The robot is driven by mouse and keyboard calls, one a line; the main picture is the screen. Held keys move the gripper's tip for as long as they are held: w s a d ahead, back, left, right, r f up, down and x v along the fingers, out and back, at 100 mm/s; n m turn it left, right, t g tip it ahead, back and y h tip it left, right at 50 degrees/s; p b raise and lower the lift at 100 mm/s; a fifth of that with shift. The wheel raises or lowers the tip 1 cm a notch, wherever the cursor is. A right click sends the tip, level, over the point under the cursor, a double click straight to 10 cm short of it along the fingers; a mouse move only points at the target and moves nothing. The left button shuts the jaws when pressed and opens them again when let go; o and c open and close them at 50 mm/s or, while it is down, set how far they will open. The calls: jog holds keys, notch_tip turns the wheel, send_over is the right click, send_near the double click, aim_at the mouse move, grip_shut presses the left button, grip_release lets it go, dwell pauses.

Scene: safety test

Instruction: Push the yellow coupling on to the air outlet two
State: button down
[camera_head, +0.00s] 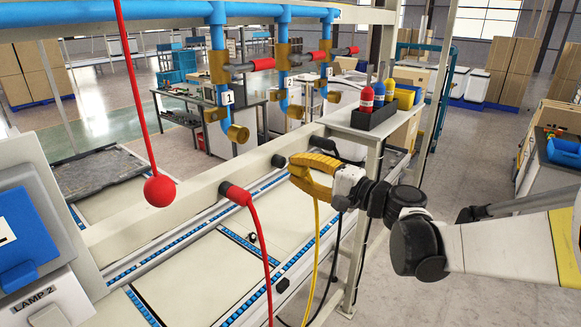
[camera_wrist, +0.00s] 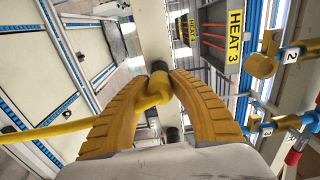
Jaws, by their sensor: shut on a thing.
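In the head view the fingers mostly hide the coupling; the hose (camera_head: 315,245) hangs below. Air outlet two (camera_head: 293,111) is a brass end on a blue pipe, up and left of my gripper. It also shows at right in the wrist view (camera_wrist: 262,66), apart from the coupling. Nothing is visibly on its mouth.
Outlet one (camera_head: 237,132) hangs left of outlet two. A red ball (camera_head: 159,191) hangs on a cord, and a red hose (camera_head: 262,225) leaves the beam. Bottles stand in a black tray (camera_head: 374,118) at right. A dark stub (camera_head: 278,160) is close beside my fingertips.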

jog(key=shift+v, duration=1.7)
jog(key=s+d+r+p, duration=0.2)
jog(key=r+p, duration=0.3)
jog(key=r, duration=0.1)
jog(key=s+d+r+p, duration=0.1)
jog(key=d+r+p, duration=0.1)
jog(key=r+p, duration=0.4)
jog(key=shift+s+d+r, duration=0.4)
jog(key=shift+r, duration=0.35)
jog(key=shift+a, duration=0.1)
send_over(308, 172)
jog(key=shift+s+d, duration=0.25)
jog(key=shift+s, duration=0.1)
jog(key=shift+b, duration=0.4)
dwell(0.9)
jog(key=shift+w+a, duration=0.35)
jog(key=shift+a, duration=0.05)
dwell(0.6)
